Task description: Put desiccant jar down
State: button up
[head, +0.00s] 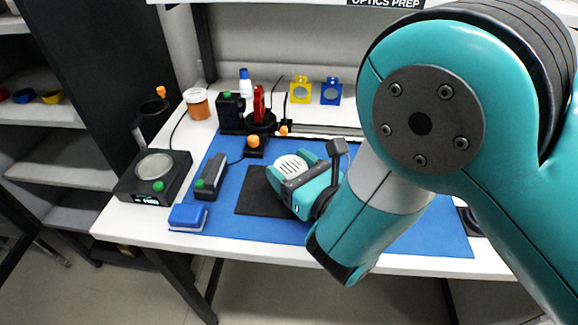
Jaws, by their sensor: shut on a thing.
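The desiccant jar (291,165) shows as a white round top with dark slots at the far side of my gripper. My gripper (293,175) is teal and grey, and it is shut on the jar. The gripper hides most of the jar's body. The jar is over the far part of the black mat (253,204) on the blue bench mat (225,219). I cannot tell whether its base touches the mat.
A black device with a round plate (154,167), a blue box (188,217) and a grey unit with a green button (210,176) stand left. An orange jar (197,104), an orange-knobbed block (255,146) and yellow and blue mounts (301,90) stand behind.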

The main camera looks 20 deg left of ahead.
jog(key=shift+f, duration=0.3)
jog(key=o, duration=1.1)
jog(key=shift+o, duration=0.2)
jog(key=shift+b, duration=0.35)
